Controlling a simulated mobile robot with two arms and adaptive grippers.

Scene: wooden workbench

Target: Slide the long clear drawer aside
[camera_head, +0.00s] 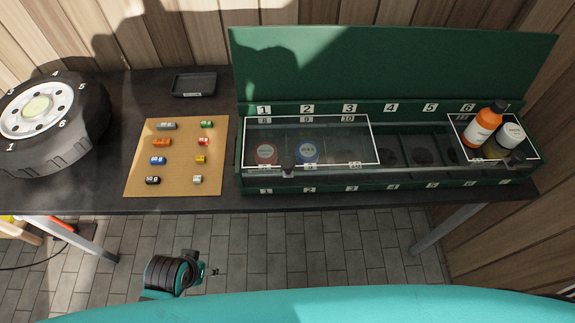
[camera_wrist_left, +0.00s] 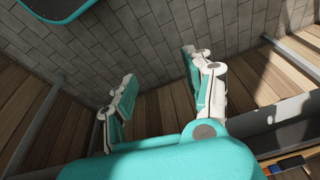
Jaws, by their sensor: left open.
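The long clear drawer (camera_head: 340,135), outlined in white, lies over the left part of the open green case (camera_head: 395,40), from about slot 1 to slot 3. A small dark knob (camera_head: 288,167) sits on its front edge. A red-brown round item (camera_head: 265,153) and a blue one (camera_head: 307,152) show through or in it. My left gripper (camera_wrist_left: 159,68) is open and empty in the left wrist view, with bare floor and wall behind it. Part of my left arm (camera_head: 170,275) shows in the head view, below the bench and well away from the drawer. My right gripper is out of view.
Slots between the drawers look empty. A cork board (camera_head: 180,150) with small weights, a black tray (camera_head: 193,84) and a wheel (camera_head: 60,140) occupy the left bench.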

